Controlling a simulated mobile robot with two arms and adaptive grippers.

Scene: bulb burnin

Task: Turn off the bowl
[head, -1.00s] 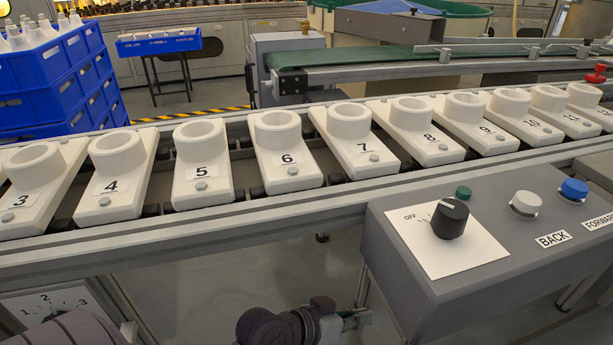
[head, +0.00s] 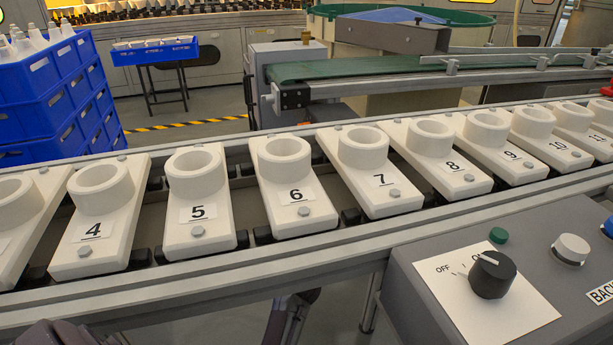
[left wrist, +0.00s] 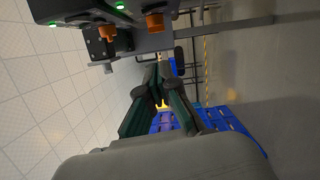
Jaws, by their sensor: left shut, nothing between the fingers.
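The green-rimmed bowl (head: 460,18) stands at the back, behind the conveyor, partly hidden by a grey-blue chute. A black knob (head: 492,274) with a white pointer line sits on a white plate (head: 530,318) marked OFF, on the grey control box (head: 425,265) at lower right. The pointer leans to the upper left, its exact setting hard to read. My left gripper (left wrist: 161,75) shows in the left wrist view, shut and empty, away from the knob. Orange knobs (left wrist: 107,32) beside green lights show at the top left there. My right gripper is not in view.
Numbered white holders (head: 293,185) line a rail across the middle. A green belt conveyor (head: 370,68) lies behind. Blue crates (head: 50,100) are stacked at left. A green button (head: 498,236) and white button (head: 571,248) sit near the black knob.

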